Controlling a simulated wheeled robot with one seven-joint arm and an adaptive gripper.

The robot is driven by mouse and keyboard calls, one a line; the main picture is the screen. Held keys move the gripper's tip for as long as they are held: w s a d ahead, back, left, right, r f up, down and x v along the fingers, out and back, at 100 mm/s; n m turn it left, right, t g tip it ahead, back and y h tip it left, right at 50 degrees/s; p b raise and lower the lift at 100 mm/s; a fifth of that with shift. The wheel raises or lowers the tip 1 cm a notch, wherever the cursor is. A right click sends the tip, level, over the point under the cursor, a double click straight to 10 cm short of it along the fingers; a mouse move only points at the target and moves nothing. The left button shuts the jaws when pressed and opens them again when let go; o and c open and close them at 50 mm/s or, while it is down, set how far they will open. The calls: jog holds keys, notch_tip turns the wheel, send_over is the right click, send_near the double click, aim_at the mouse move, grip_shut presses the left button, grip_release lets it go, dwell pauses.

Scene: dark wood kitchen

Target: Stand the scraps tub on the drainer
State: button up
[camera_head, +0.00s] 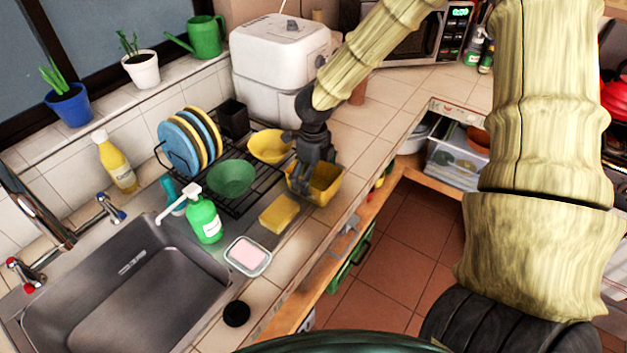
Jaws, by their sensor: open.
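A yellow square tub (325,186), which looks like the scraps tub, stands upright at the right end of the drainer. The drainer (256,200) is a black wire rack beside the sink, holding plates and bowls. My gripper (304,178) is open and points down at the tub, with its fingers at the tub's left side and over its opening. The fingers hide part of the tub's rim and inside. I cannot tell whether they touch it, or whether the tub's base rests fully on the rack.
On the drainer are upright plates (180,145), a green bowl (232,178) and a yellow bowl (268,146). A yellow sponge (279,214), a soap bottle (204,220) and a small dish with a pink block (247,256) stand nearby. The counter's front edge is close on the right.

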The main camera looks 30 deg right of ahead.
notch_tip(320, 180, up, 10)
jog(key=b, duration=0.1)
jog(key=shift+r, duration=0.2)
